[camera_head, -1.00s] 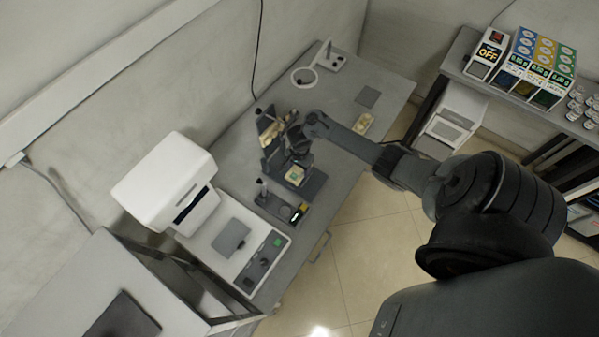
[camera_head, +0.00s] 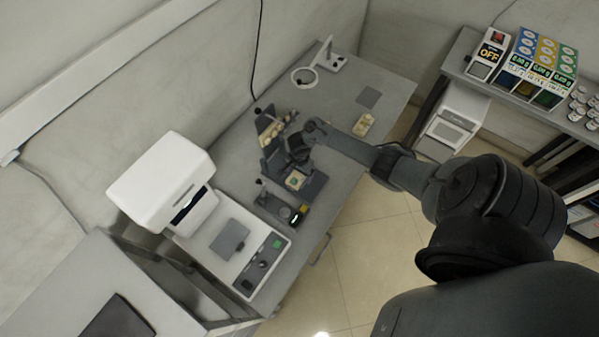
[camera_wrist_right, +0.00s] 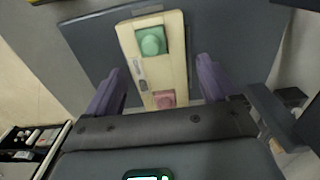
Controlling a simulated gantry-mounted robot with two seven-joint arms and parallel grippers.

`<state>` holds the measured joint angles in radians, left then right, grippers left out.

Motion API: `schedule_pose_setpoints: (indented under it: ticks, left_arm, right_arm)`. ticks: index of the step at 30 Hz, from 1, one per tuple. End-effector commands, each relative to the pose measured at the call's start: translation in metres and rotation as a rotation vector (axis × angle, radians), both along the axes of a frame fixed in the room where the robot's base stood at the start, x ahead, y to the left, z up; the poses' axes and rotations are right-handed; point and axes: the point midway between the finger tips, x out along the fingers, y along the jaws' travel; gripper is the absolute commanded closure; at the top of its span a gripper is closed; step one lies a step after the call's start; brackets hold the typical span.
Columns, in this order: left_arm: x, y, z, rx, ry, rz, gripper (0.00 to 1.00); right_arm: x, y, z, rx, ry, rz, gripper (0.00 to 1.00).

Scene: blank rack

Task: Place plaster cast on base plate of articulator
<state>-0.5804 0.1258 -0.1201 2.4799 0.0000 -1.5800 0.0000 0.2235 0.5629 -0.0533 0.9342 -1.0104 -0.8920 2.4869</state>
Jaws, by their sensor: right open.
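The articulator (camera_head: 271,158) stands on the grey table, with a dark flat base plate (camera_head: 313,186). A cream block with a green patch (camera_head: 296,180), apparently the plaster cast, lies on that plate. In the right wrist view the cream block (camera_wrist_right: 128,38) shows a green dome and a pink patch, over the dark base plate (camera_wrist_right: 85,42). My right gripper (camera_wrist_right: 159,86) is open, its purple fingers on either side of the block's near end in the picture. A gap shows beside each finger, and nothing is held. In the head view the right gripper (camera_head: 294,154) is beside the articulator, partly hidden.
Another cream piece (camera_head: 363,124) lies on the table to the right. A white machine (camera_head: 163,180) with a control panel stands at left. A ring stand (camera_head: 304,77) is at the back.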

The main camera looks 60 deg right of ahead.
Motion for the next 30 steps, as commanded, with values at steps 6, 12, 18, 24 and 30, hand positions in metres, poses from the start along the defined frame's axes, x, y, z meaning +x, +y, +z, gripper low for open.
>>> schedule_pose_setpoints:
  ticks: [6, 12, 18, 24, 30]
  left_arm:
    - [0.000, -0.002, 0.002, -0.008, -0.001, 0.006, 0.24]
    - [0.000, -0.003, 0.015, -0.012, 0.000, 0.008, 0.24]
    - [0.000, -0.003, 0.032, -0.011, 0.000, 0.007, 0.24]
    - [0.000, -0.001, 0.047, -0.006, -0.001, 0.003, 0.24]
    - [0.000, 0.000, 0.054, 0.001, -0.001, -0.001, 0.24]
  right_arm:
    - [0.000, 0.000, 0.004, 0.000, 0.000, 0.000, 0.13]
    - [0.000, 0.000, 0.029, 0.001, 0.000, 0.000, 0.13]
    - [0.001, 0.000, 0.067, 0.000, -0.002, 0.000, 0.13]
    - [0.000, 0.001, 0.099, 0.001, -0.001, 0.001, 0.13]
    - [0.000, 0.001, 0.117, 0.001, 0.000, 0.000, 0.13]
